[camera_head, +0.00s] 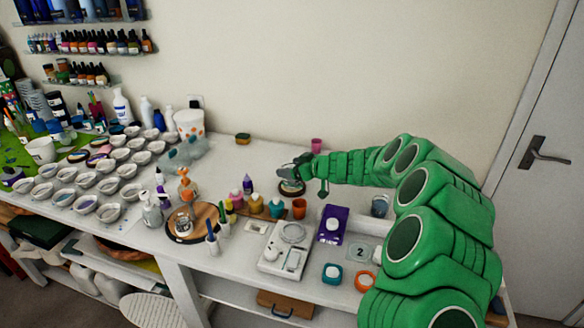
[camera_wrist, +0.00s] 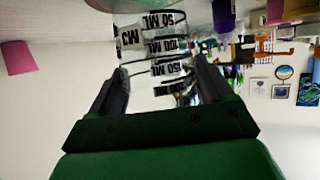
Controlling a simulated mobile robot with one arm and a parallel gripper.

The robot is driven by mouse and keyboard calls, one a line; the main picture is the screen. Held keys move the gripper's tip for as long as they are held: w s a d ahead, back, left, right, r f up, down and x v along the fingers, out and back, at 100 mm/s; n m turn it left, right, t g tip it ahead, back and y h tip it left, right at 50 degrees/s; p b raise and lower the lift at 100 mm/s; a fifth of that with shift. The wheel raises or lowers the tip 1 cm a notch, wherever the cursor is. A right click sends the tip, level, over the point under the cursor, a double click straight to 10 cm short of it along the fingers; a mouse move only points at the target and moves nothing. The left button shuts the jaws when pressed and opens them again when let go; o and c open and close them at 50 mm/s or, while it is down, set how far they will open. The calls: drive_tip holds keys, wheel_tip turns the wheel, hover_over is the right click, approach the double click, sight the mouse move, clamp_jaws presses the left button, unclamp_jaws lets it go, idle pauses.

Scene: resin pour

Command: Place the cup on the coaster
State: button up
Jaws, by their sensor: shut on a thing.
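The clear measuring cup (camera_wrist: 150,45) has black ML markings and sits between my two fingers in the wrist view, where its lettering appears upside down. My gripper (camera_wrist: 158,80) is shut on it. In the head view my gripper (camera_head: 290,173) is at the back middle of the table, and the cup is too small to make out clearly there. A dark-rimmed round piece (camera_head: 291,188) lies just below my gripper and looks like a coaster. I cannot tell whether the cup touches it.
A pink cup (camera_head: 316,145) stands behind my gripper. Many small bowls (camera_head: 88,180) fill the left.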

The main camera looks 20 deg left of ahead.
drive_tip(key=o, duration=0.9)
drive_tip(key=shift+r, duration=0.1)
drive_tip(key=shift+d+r, duration=0.15)
drive_tip(key=shift+d, duration=0.15)
drive_tip(key=v, duration=1.1)
drive_tip(key=shift+s+d, duration=0.15)
drive_tip(key=shift+s, duration=0.05)
